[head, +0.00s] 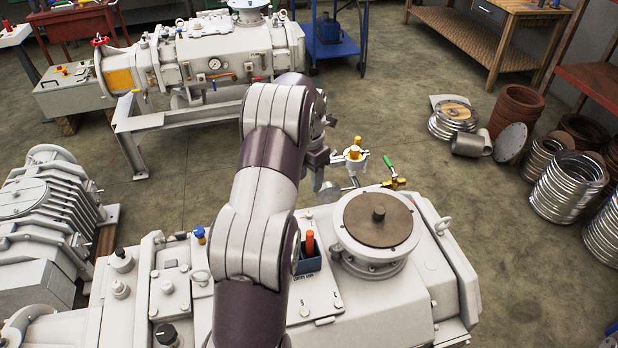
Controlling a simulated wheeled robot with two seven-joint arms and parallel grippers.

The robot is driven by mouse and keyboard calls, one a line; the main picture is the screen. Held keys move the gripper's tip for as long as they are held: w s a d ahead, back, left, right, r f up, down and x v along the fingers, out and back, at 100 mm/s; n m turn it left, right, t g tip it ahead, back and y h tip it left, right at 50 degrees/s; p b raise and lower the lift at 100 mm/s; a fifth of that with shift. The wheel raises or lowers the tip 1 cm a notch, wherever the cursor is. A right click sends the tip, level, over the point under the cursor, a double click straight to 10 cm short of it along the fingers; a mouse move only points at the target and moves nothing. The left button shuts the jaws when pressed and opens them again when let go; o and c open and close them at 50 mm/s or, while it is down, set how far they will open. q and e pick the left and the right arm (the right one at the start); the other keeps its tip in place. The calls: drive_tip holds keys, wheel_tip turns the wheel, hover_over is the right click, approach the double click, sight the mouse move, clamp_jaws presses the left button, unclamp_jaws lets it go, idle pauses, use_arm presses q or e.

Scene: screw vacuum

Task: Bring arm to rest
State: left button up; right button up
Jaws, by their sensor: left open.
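My left arm (266,185) rises from the bottom edge over the near pump and bends at its top. My left gripper (322,170) is at the arm's far end, beyond the round port of the near pump. It is small and partly hidden by my own arm links. It looks open, with nothing visible between its fingers. A yellow-topped valve fitting (354,156) is just right of it; I cannot tell whether they touch. My right gripper is not in view.
The grey screw vacuum pump (440,265) fills the foreground, with a brown-topped round port (378,222), a green-handled valve (391,170) and an orange-red handle (310,244). Another pump (215,62) stands behind, a ribbed one (45,215) left. Metal rings (566,190) stack at right. Floor between is open.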

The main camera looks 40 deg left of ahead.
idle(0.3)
use_arm(q)
drive_tip(key=s+d+r+m, duration=0.2)
drive_tip(key=s+d+m, duration=0.2)
drive_tip(key=d+m, duration=0.5)
drive_tip(key=s+d+r+m, duration=0.1)
drive_tip(key=s+d+m, duration=0.3)
drive_tip(key=d+m, duration=0.45)
drive_tip(key=s+d+m+t, duration=0.1)
drive_tip(key=s+d+m, duration=0.4)
drive_tip(key=s+m, duration=0.5)
drive_tip(key=m, duration=0.5)
